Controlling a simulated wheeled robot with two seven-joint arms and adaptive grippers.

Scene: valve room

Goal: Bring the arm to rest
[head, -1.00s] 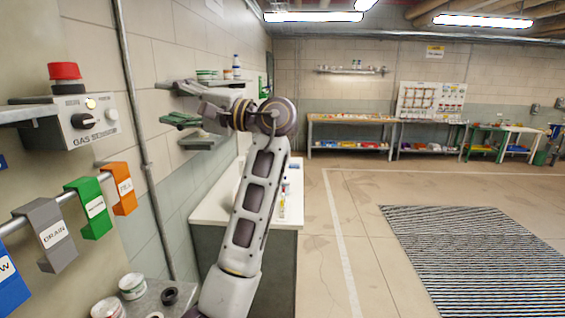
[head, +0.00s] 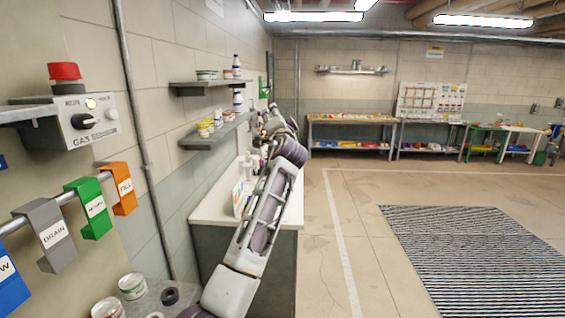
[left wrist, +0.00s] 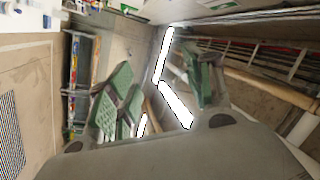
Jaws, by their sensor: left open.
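My left arm (head: 265,213) rises from the bottom of the head view and reaches forward over the white counter. Its wrist end is beside the wall shelves, and my left gripper is mostly hidden behind the wrist there. In the left wrist view the left gripper (left wrist: 160,88) shows two green finger pads held wide apart, with nothing between them. Ceiling lamps and pipes show behind the fingers. My right gripper is in neither view.
Two wall shelves, an upper (head: 205,84) and a lower (head: 212,134), hold jars and bottles left of the wrist. A white-topped counter (head: 212,210) stands below. Gas sensor box (head: 84,118) and coloured hanging tags (head: 96,207) are at left. The floor right is clear around a striped mat (head: 470,250).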

